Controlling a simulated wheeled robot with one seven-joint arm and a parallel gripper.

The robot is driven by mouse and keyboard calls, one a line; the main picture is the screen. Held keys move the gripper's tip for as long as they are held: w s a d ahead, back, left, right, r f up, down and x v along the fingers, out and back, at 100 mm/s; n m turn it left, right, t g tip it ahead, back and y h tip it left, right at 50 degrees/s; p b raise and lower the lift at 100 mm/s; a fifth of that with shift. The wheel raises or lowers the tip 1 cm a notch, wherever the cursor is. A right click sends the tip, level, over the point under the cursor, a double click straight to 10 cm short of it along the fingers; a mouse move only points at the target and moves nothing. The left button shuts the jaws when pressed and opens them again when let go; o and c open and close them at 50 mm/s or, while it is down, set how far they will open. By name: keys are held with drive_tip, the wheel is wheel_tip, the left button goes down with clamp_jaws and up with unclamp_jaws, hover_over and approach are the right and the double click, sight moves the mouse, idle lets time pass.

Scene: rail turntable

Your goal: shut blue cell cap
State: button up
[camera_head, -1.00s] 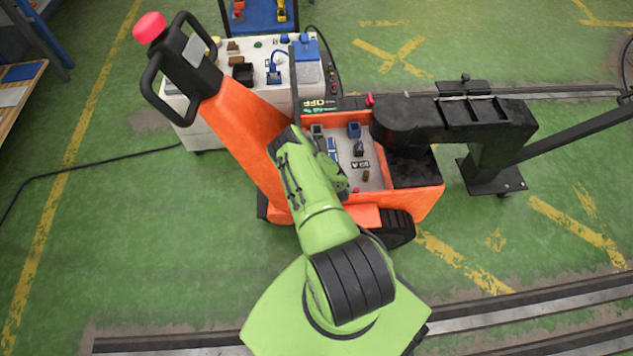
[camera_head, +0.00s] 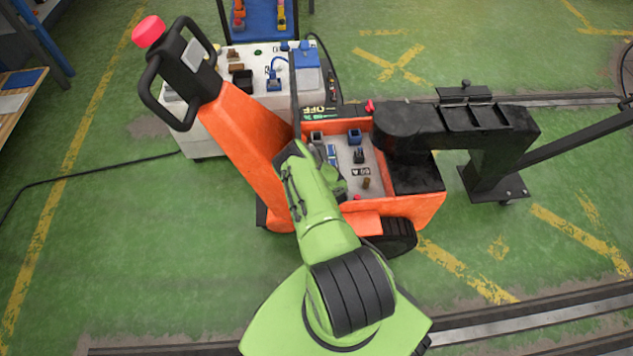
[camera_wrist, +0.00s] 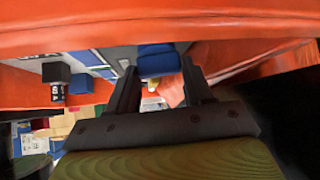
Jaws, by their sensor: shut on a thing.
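In the wrist view my gripper (camera_wrist: 160,78) has its two dark fingers on either side of a blue cap (camera_wrist: 157,59), shut on it. The cap lies close to the orange wall of the truck. How it sits on its cell is hidden.
The orange truck (camera_head: 248,135) has a tall handle at left. A white cart (camera_head: 205,140) with a blue box (camera_head: 306,60) stands behind. Green floor (camera_head: 120,230) is open at left.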

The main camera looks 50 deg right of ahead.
drive_tip(key=shift+s+d+r+n+t+y+p, duration=0.1)
drive_tip(key=shift+n+t+y+p, duration=0.05)
drive_tip(key=shift+n+y+p, duration=0.3)
drive_tip(key=shift+s+d+r+n+t+y+p, duration=0.1)
drive_tip(key=shift+n+t+y+p, duration=0.05)
drive_tip(key=shift+n+y+p, duration=0.3)
drive_tip(key=shift+w+f+n+y, duration=0.1)
drive_tip(key=shift+f+n+y, duration=0.1)
drive_tip(key=shift+n+y, duration=0.75)
drive_tip(key=shift+n+h, duration=0.25)
drive_tip(key=o, duration=0.8)
drive_tip(key=shift+c, duration=0.2)
drive_tip(key=p+v, duration=1.1)
drive_tip(key=v, duration=0.4)
drive_tip(key=shift+s, duration=0.45)
